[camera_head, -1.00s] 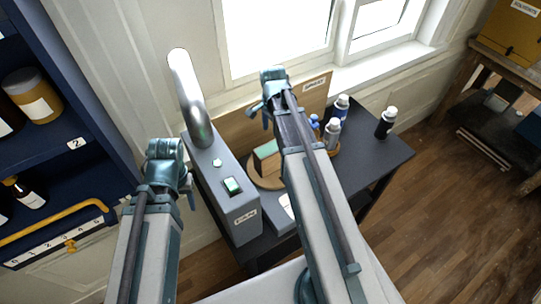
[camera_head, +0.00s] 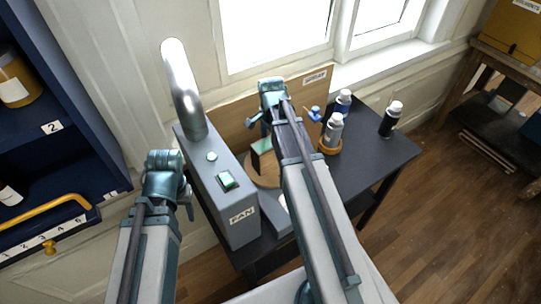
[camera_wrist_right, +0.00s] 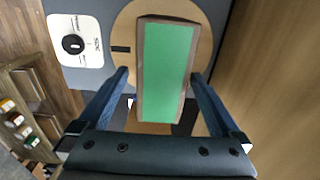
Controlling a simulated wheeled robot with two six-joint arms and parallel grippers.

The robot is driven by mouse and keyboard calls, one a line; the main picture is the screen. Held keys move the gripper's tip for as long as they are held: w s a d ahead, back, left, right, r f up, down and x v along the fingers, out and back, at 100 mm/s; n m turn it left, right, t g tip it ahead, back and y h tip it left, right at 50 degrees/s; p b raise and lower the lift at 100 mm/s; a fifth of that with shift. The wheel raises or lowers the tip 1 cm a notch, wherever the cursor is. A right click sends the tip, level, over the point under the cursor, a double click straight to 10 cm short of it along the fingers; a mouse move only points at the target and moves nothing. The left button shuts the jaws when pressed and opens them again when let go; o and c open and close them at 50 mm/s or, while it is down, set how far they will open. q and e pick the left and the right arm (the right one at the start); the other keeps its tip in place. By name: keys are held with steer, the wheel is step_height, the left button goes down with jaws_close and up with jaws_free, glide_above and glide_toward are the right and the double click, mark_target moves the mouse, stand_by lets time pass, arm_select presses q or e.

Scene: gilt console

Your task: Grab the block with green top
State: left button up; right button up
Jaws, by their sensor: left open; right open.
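My right arm partly hides both in the head view. In the right wrist view the block (camera_wrist_right: 166,72) is long, with brown sides and a flat green top. My right gripper (camera_wrist_right: 158,80) is open, with one finger on each side of the block in that view; contact is not visible. In the head view my right gripper (camera_head: 257,120) is above the block. My left gripper (camera_head: 187,203) is at the left, beside the grey box, with nothing seen in it.
The grey FAN box (camera_head: 234,215) with a metal pipe (camera_head: 184,90) stands left of the disc. A wooden board (camera_head: 232,113) stands behind. Bottles (camera_head: 333,130) and a black-bodied bottle (camera_head: 390,118) stand at the right. A dial plate (camera_wrist_right: 78,42) lies near the disc.

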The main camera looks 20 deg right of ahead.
steer(key=shift+w+f+b, duration=0.15)
steer(key=shift+f+b, duration=2.35)
steer(key=shift+f, duration=0.1)
steer(key=shift+a+r, duration=0.1)
jaws_close()
